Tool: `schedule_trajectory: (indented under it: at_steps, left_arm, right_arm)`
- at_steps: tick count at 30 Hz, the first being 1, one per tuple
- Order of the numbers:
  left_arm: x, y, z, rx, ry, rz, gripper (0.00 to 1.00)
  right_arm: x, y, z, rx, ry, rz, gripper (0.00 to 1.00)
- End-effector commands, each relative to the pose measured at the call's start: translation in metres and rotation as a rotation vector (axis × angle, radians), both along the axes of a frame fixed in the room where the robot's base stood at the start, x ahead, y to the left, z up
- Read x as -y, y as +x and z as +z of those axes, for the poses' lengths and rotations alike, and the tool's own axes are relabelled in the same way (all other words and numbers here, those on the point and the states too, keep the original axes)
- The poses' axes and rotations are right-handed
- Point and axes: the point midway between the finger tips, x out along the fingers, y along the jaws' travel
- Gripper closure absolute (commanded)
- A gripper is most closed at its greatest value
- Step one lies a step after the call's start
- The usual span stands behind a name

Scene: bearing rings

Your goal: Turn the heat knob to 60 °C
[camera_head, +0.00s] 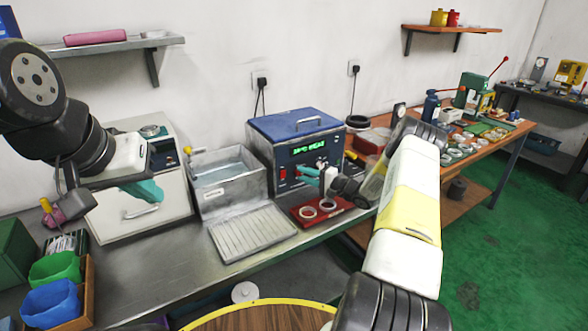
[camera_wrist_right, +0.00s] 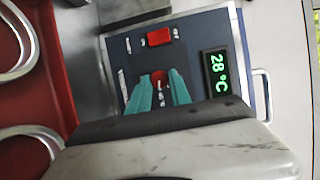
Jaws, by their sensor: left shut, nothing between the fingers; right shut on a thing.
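The heater (camera_head: 292,132) is a box with a blue lid and dark front panel on the steel bench. Its green display (camera_wrist_right: 217,73) reads 28 °C in the right wrist view, turned sideways. The red heat knob (camera_wrist_right: 159,78) is between the teal fingers of my right gripper (camera_wrist_right: 160,86), which is shut on it. Its pointer and most scale marks are hidden or too small to read. In the head view my right gripper (camera_head: 309,172) is at the panel's front. My left gripper (camera_head: 150,192) is shut and empty, in front of the white cabinet at left.
A red rocker switch (camera_wrist_right: 159,37) is on the panel beside the knob. A red tray (camera_head: 330,217) with metal rings lies in front of the heater. A metal tank (camera_head: 225,180) and a ribbed tray (camera_head: 250,232) stand to its left.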

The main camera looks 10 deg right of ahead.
Motion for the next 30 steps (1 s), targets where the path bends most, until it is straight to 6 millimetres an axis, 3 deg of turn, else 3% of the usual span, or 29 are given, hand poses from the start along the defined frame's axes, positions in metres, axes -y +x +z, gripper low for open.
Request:
schedule_trajectory:
  at_steps: [11, 12, 15, 25, 30]
  left_arm:
    - [0.000, 0.000, 0.000, 0.000, 0.000, 0.000, 1.00]
    - [0.000, 0.000, 0.000, 0.000, 0.000, 0.000, 1.00]
    - [0.000, 0.000, 0.000, 0.000, 0.000, 0.000, 1.00]
    - [0.000, 0.000, 0.000, 0.000, 0.000, 0.000, 1.00]
    - [0.000, 0.000, 0.000, 0.000, 0.000, 0.000, 1.00]
  right_arm:
    - [0.000, -0.001, -0.002, -0.006, 0.005, -0.001, 1.00]
    - [0.000, -0.001, -0.002, -0.006, 0.005, -0.001, 0.74]
    - [0.000, -0.001, -0.002, -0.006, 0.005, -0.001, 0.54]
    - [0.001, -0.001, -0.001, -0.003, 0.005, -0.001, 0.54]
    - [0.015, -0.014, 0.000, -0.003, 0.004, -0.003, 0.54]
